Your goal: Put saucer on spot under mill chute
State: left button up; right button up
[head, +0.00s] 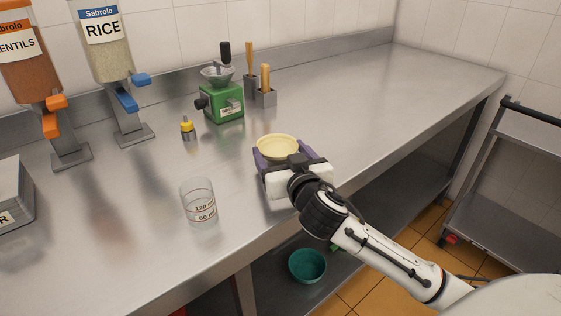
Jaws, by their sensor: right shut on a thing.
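A pale yellow saucer (278,144), shaped like a shallow dish, is held level in my right gripper (282,153). The purple fingers are shut on it from both sides, near the front part of the steel counter. I cannot tell whether the saucer touches the counter. The green mill (222,103) stands upright behind and left of the saucer, with a metal hopper (217,75) and a black handle on top. A black part sticks out on its left side. I cannot make out a chute or a marked spot under it. My left gripper is not in view.
A small yellow-topped item (188,128) stands left of the mill. Two holders (265,97) with wooden-handled tools stand right of it. A clear measuring cup (199,203), RICE dispenser (105,45) and lentils dispenser (28,75) are left. The counter (370,95) is clear to the right.

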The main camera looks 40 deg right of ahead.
jog(key=shift+o, duration=0.2)
jog(key=shift+f, duration=1)
jog(key=shift+f, duration=0.3)
jog(key=shift+c, duration=0.2)
jog(key=o, duration=1.2)
jog(key=shift+c, duration=0.2)
